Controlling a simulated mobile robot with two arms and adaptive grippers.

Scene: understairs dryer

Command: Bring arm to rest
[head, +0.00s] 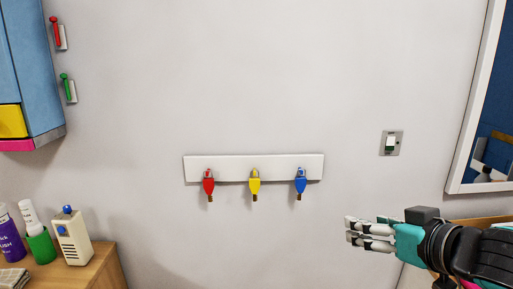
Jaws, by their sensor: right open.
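My right gripper (350,233) comes in from the lower right in the head view. It points left, its fingers are apart, and nothing shows between them. It is in front of the plain wall, below and right of a white key rack (231,172). A red key (208,184), a yellow key (255,183) and a blue key (300,183) hang on the rack in a row. The gripper appears apart from all three keys. My left gripper is not in view.
A wall switch (390,143) is above my right gripper. A framed mirror (465,165) stands at the right edge. A wooden cabinet (102,272) at lower left bears a purple bottle (11,235), a green cup (41,247) and a cream device (73,240). A blue wall cupboard (38,65) is at upper left.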

